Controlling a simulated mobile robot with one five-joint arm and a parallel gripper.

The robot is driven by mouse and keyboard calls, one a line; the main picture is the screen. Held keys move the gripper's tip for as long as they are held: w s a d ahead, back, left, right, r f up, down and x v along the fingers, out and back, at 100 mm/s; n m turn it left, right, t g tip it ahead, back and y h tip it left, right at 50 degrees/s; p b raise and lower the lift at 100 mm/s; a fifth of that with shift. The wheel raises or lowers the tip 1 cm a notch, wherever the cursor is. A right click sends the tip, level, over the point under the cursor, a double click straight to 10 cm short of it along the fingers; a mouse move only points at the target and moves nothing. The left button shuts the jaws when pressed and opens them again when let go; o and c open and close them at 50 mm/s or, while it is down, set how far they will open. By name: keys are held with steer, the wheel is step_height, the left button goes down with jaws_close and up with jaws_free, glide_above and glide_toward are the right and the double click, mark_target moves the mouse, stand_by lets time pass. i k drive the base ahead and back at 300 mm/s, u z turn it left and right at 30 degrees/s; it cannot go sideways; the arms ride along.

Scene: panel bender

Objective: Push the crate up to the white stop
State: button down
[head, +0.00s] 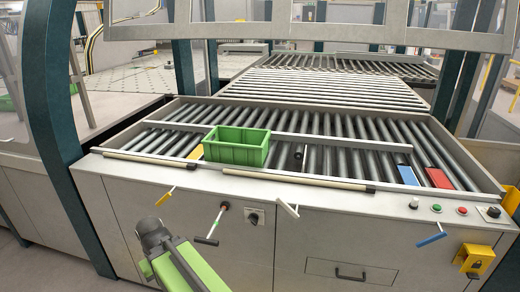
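The green crate (237,150) is an open-topped box standing upright on the roller bed (335,160), left of its middle and close to the front edge. I cannot make out a white stop on the rollers with certainty; a white lever handle (288,209) sticks out of the front panel, right of and below the crate. My green arm (178,268) with a dark grey joint shows at the bottom, in front of the machine and well apart from the crate. I see no gripper fingers.
A yellow plate (196,152) lies left of the crate, a black peg (298,155) right of it, and blue (407,175) and red (438,178) plates farther right. A pale rail (345,143) runs behind. Levers and buttons line the front panel. Bare rollers lie between peg and blue plate.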

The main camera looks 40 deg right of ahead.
mark_target(239, 146)
steer(key=u, duration=0.05)
steer(key=i, duration=1.65)
steer(key=z, duration=0.1)
